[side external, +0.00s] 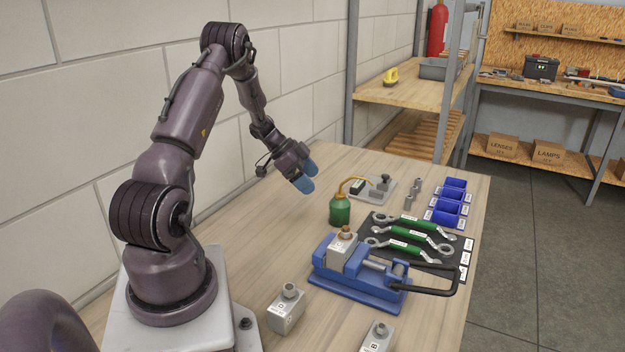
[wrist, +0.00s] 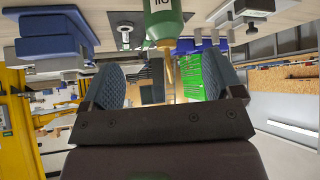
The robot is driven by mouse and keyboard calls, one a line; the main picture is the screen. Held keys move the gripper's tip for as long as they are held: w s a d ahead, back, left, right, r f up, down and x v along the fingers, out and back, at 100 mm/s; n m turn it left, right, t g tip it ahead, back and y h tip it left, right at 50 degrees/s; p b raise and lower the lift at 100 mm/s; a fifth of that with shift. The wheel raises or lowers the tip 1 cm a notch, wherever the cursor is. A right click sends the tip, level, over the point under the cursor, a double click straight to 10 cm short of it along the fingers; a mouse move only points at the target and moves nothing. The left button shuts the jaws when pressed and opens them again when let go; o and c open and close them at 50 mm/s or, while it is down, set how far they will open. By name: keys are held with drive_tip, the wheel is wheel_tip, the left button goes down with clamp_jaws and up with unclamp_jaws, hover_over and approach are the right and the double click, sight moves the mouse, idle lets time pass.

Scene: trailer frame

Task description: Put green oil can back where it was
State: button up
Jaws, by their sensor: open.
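The green oil can (side external: 340,210) stands upright on the wooden table, its thin brass spout pointing right toward a small grey fixture. My gripper (side external: 304,176) is above and to the left of the can, apart from it, with its blue fingertips angled down. In the wrist view the scene appears upside down. There the green oil can (wrist: 163,28) with its white label is at the top centre, beyond the open fingers of my gripper (wrist: 160,82). Nothing is held between the fingers.
A blue vise (side external: 360,275) holding a grey block stands in front of the can. A black mat with green-handled wrenches (side external: 412,238) and blue bins (side external: 447,200) lie to the right. Grey blocks (side external: 287,309) stand near the front. The table left of the can is clear.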

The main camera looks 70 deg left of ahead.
drive_tip(key=w+d+r+g, duration=0.3)
drive_tip(key=d+r, duration=1.5)
drive_tip(key=d, duration=0.5)
drive_tip(key=s+d+r+n+t+y, duration=0.1)
drive_tip(key=s+d+r+n+y, duration=0.2)
drive_tip(key=s+d, duration=1)
wheel_tip(320, 180, up, 3)
drive_tip(key=shift+s+f+n, duration=0.1)
drive_tip(key=shift+s+n, duration=0.3)
drive_tip(key=shift+n, duration=0.3)
